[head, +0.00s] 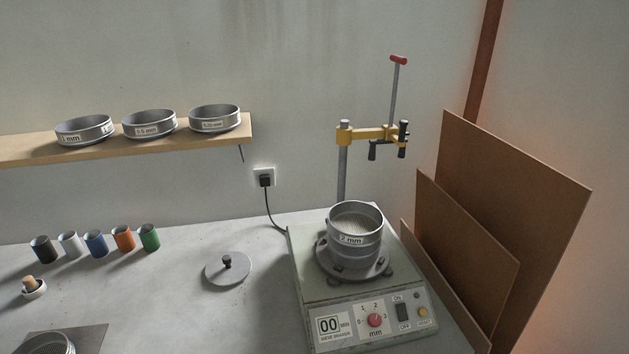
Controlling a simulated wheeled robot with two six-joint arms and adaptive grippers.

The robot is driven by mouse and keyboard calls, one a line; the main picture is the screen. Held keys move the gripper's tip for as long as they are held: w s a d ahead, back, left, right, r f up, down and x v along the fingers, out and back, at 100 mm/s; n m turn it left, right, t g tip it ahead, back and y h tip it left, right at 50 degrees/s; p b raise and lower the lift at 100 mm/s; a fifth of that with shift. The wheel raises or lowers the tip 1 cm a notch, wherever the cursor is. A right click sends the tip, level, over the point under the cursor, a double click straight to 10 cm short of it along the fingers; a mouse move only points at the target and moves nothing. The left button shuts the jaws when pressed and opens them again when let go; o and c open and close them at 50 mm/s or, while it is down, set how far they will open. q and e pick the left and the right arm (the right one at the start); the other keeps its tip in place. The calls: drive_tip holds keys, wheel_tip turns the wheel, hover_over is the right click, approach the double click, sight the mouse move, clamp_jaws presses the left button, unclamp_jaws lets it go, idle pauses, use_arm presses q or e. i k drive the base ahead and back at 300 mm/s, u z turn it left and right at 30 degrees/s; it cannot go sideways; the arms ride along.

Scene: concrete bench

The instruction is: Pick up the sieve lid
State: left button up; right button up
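The sieve lid (240,270) is a flat grey metal disc with a small black knob (227,262) on top. It lies flat on the concrete bench, left of the sieve shaker. The 2 mm sieve (355,236) stands upright on the shaker (335,289), open at the top with its mesh showing. Neither of my grippers is in the head view.
A shelf (190,143) holds three labelled sieves. A yellow clamp (372,134) rises behind the shaker. Boards (515,190) lean at right. The bench around the lid is clear.

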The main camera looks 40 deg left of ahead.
sight(228, 269)
drive_tip(key=u, duration=1.95)
